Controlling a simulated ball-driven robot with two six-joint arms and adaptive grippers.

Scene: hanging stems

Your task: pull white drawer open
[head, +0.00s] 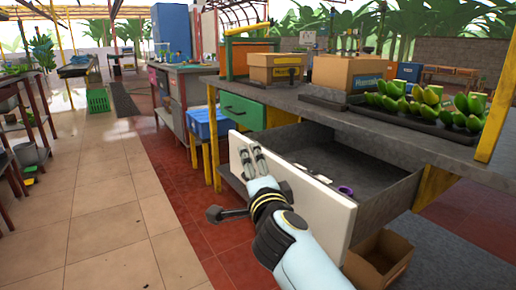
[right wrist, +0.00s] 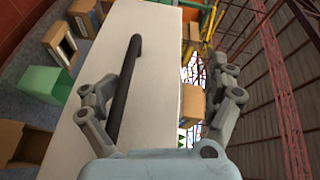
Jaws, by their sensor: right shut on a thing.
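The white drawer (head: 325,207) is pulled out from under the grey counter, and its dark inside shows. Its white front also fills the middle of the right wrist view (right wrist: 158,65), with a long black bar handle (right wrist: 127,75) on it. My arm hides part of the front in the head view. My left gripper is not in view.
A small purple thing (head: 345,190) lies inside the drawer. A closed green drawer (head: 242,111) is beside it. An open cardboard box (head: 378,262) stands on the floor below. Boxes and green fruit (head: 428,104) stand on the counter (head: 345,118). The tiled floor at the left is free.

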